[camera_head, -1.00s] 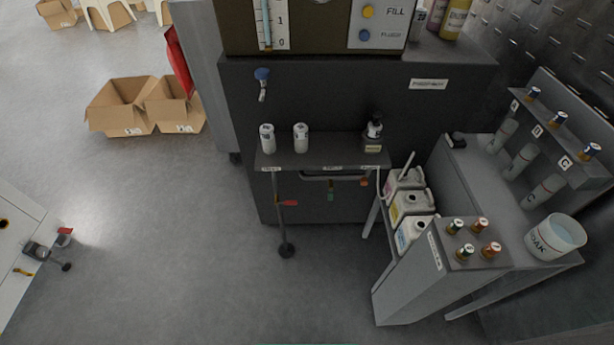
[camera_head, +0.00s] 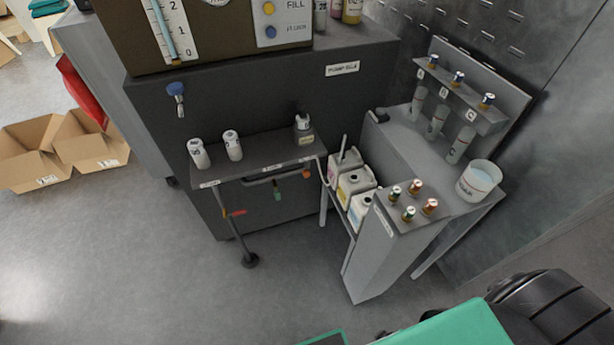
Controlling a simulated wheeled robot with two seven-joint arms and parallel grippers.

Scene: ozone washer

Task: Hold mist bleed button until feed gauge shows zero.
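The dark washer cabinet (camera_head: 290,95) stands ahead with a brown control box (camera_head: 115,35) on top. On the box are a white level scale (camera_head: 166,28) marked 0 to 2, with a blue column, a yellow button (camera_head: 269,9) by the word FILL and a blue button (camera_head: 271,31) with a blurred label. A small part of a round dial (camera_head: 217,2) shows at the top edge; its reading is out of view. I cannot make out a mist bleed button or a feed gauge label. A blue-handled tap (camera_head: 176,92) is on the cabinet front. Neither gripper is in view.
Jugs (camera_head: 355,186), a stand with several capped knobs (camera_head: 410,213) and a side bench with a white bucket (camera_head: 479,180) are at right. Open cardboard boxes (camera_head: 35,150) lie left; floor between is clear.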

